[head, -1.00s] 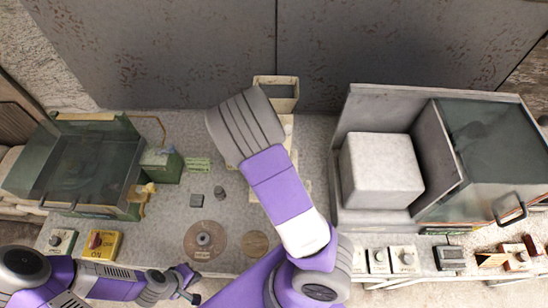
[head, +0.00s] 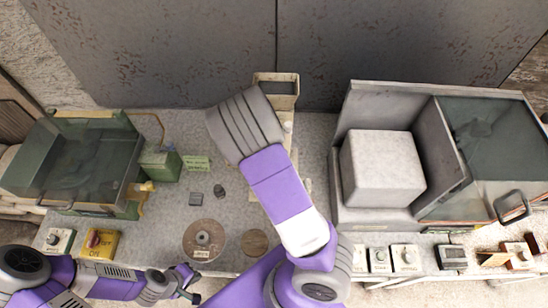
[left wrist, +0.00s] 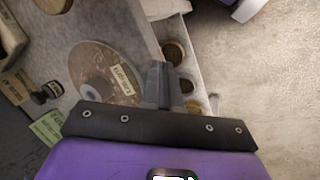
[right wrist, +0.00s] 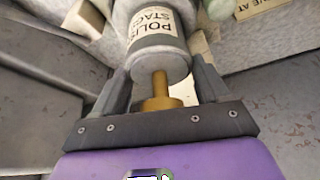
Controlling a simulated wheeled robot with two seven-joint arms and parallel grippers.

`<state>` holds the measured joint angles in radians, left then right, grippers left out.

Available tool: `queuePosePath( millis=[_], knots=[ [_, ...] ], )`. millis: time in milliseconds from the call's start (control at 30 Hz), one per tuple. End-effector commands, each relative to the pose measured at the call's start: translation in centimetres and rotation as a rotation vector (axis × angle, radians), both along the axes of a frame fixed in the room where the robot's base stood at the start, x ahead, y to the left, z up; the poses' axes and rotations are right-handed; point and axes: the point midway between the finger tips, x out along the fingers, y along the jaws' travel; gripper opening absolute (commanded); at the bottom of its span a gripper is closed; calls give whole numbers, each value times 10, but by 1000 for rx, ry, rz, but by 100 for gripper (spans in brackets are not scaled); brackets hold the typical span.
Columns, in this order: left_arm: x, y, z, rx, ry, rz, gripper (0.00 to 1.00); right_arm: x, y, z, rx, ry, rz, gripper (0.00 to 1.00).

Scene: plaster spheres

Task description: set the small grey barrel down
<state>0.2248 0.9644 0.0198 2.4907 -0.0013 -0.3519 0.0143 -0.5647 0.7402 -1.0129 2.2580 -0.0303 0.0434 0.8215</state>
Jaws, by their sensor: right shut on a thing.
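The grey barrel (right wrist: 158,55) shows in the right wrist view, with a cream label reading "POLIS… STAG…" and a brass stem (right wrist: 158,88) pointing toward my palm. My right gripper (right wrist: 162,80) has a finger on each side of its near end and is shut on it. Whether its far end touches a surface cannot be told. In the head view my right arm hides this gripper and the barrel. My left gripper (head: 190,284) is low at the bench's front edge. In the left wrist view its fingers (left wrist: 165,85) are together, with nothing visible between them.
A brown disc (head: 187,240) and a smaller tan disc (head: 255,242) lie on the bench (head: 225,220). A small grey block (head: 196,198) and a small dark piece (head: 219,191) stand behind them. A green glass-topped case (head: 85,160) is left; a grey cabinet (head: 345,220) holding a pale block is right.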

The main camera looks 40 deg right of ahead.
Motion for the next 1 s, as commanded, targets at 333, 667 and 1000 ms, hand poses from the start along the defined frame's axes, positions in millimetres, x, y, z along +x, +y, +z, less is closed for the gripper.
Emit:
queuePosePath(
  millis=[333,667,1000],
  knots=[
    [0,0,-6,0,0,0,0,1,0,-7,0,-1,0,0],
    [0,0,-9,0,0,0,0,1,0,-11,0,-1,0,88],
    [0,0,-9,0,0,0,0,0,0,-11,0,1,0,100]
  ],
)
